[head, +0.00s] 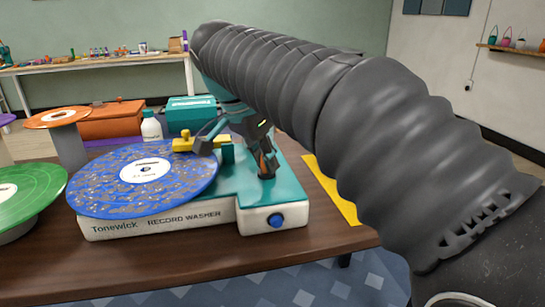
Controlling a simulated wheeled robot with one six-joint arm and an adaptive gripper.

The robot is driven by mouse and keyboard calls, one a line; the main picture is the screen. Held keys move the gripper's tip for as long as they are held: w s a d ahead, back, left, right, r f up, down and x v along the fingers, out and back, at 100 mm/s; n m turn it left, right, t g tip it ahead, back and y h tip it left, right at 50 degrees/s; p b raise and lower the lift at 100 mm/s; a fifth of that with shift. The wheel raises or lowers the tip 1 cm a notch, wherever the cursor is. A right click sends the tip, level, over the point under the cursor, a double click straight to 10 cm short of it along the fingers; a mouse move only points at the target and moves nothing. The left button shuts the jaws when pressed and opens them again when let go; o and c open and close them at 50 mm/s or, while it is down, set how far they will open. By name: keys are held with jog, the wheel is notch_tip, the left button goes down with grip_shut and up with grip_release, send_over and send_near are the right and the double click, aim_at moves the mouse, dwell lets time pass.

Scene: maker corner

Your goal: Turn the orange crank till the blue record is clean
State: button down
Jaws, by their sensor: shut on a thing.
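The blue record (95,191) lies flat on the Tonewick record washer (160,223), with a white label at its centre. Brown-grey dirt patches cover much of its blue face. My gripper (264,162) is over the teal right part of the washer, to the right of the record. It is shut on the orange crank (269,159), of which only small orange bits show between the dark fingers. The rest of the crank is hidden by my gripper. A yellow bar (186,145) reaches over the record's far right edge.
A blue knob (276,220) is on the washer's front. A green record (38,186) and an orange record (80,113) stand at left. A white bottle (151,127), teal box (192,113) and orange case (110,122) are behind. A yellow sheet (340,202) lies right.

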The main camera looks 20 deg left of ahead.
jog(key=m, duration=0.1)
jog(key=a+m+h, duration=0.1)
jog(key=m, duration=0.1)
jog(key=m+g, duration=0.1)
jog(key=shift+w+a+m, duration=0.1)
jog(key=shift+a+m, duration=0.2)
jog(key=shift+a, duration=0.05)
jog(key=shift+w+a+m+g+h, duration=0.1)
jog(key=shift+a+m+g+h, duration=0.15)
jog(key=shift+m, duration=0.4)
jog(key=shift+w+a+m+g+h, duration=0.15)
jog(key=shift+m+g, duration=0.15)
jog(key=shift+m, duration=0.4)
jog(key=shift+s+a+m+g+h, duration=0.15)
jog(key=shift+m+g+h, duration=0.1)
jog(key=shift+m, duration=0.4)
jog(key=shift+w, duration=0.1)
jog(key=c, duration=1.1)
grip_release()
jog(key=shift+w+d, duration=0.1)
jog(key=shift+o, duration=0.2)
